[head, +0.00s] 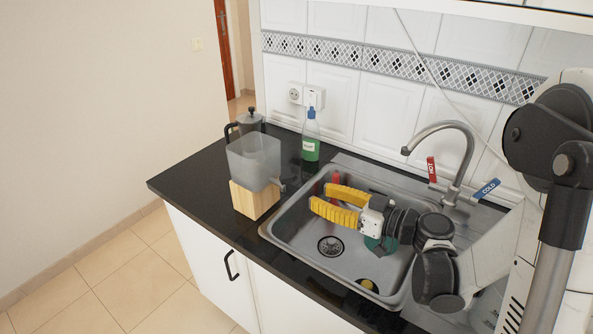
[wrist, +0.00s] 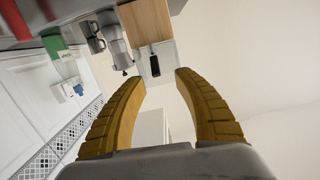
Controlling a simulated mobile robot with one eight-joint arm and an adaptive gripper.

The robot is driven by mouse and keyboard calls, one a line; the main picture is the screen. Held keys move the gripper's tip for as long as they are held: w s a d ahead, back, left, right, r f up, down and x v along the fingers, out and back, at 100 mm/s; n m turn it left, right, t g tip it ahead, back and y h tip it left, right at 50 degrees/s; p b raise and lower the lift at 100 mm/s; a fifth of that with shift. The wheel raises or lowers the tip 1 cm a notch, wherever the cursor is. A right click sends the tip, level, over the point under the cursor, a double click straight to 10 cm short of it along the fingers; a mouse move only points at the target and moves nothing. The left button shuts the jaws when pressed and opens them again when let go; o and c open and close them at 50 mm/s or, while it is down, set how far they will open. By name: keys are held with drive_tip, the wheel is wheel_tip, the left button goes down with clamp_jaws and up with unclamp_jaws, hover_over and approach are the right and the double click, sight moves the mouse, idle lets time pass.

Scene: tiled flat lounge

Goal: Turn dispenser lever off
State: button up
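The dispenser (head: 254,160) has a frosted, see-through tank on a light wooden block (head: 255,199), on the counter left of the sink. Its small grey tap and lever (head: 281,187) stick out on the sink side. In the wrist view the block (wrist: 146,21) is at the top, with a dark upright lever (wrist: 155,66) in front of the pale tank. My gripper (head: 320,196) has yellow fingers, over the sink and pointing left towards the dispenser. It is open and empty, apart from the lever. In the wrist view the lever appears between and beyond the fingertips (wrist: 159,78).
A green soap bottle (head: 311,140) stands behind the sink, and a dark-handled pot (head: 249,122) behind the dispenser. A curved faucet (head: 445,131) with hot and cold levers rises at the sink's right.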

sight(291, 177)
drive_tip(key=shift+n+t+y, duration=0.3)
drive_tip(key=shift+n+y, duration=0.1)
drive_tip(key=shift+y, duration=0.1)
drive_tip(key=x, duration=0.7)
drive_tip(key=w+x, duration=0.1)
drive_tip(key=x, duration=0.2)
drive_tip(key=shift+w+d+f+b, duration=0.1)
drive_tip(key=shift+d+f+b, duration=0.1)
drive_tip(key=shift+b, duration=0.2)
clamp_jaws()
